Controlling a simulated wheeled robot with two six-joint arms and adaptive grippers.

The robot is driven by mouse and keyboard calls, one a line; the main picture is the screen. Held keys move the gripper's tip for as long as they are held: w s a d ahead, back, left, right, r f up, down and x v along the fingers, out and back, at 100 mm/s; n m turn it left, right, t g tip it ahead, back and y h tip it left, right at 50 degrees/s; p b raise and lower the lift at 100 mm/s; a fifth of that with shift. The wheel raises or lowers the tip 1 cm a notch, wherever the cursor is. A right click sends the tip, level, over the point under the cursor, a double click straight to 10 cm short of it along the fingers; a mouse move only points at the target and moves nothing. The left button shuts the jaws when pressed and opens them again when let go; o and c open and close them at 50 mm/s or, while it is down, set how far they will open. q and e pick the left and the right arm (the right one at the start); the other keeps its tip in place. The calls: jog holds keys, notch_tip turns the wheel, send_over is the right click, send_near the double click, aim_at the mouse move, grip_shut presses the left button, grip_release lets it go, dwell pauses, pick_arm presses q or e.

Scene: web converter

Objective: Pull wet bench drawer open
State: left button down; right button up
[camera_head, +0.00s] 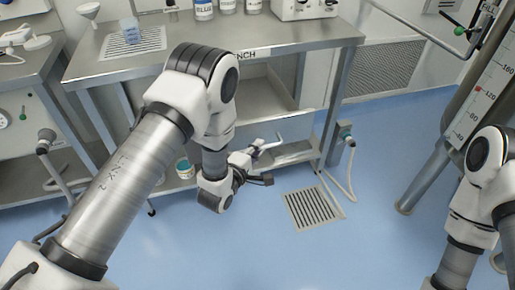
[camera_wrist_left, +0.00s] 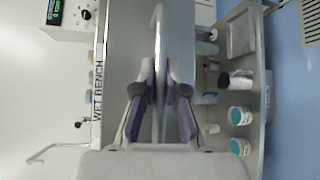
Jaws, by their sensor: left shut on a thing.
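The wet bench (camera_head: 190,58) stands at the back with its steel top. Its name label also shows in the left wrist view (camera_wrist_left: 98,90). The drawer (camera_head: 262,92) is under the top and appears to stand out, with a pale interior showing behind its front. Its grey front fills the middle of the left wrist view (camera_wrist_left: 126,60). My left gripper (camera_head: 255,152) is at the drawer's front, its fingers shut around the bar handle (camera_wrist_left: 158,40). The arm hides part of the drawer in the head view. The right gripper is out of view; only part of my right arm shows.
Jars (camera_wrist_left: 240,115) stand on the bench's lower shelf. A floor grate (camera_head: 312,208) and a hose (camera_head: 346,180) lie right of my left gripper. A tank with a scale (camera_head: 478,100) stands at the right.

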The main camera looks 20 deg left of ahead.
pick_arm(q)
jog(key=c, duration=1.2)
grip_release()
jog(key=shift+s, duration=0.1)
jog(key=v, duration=1.2)
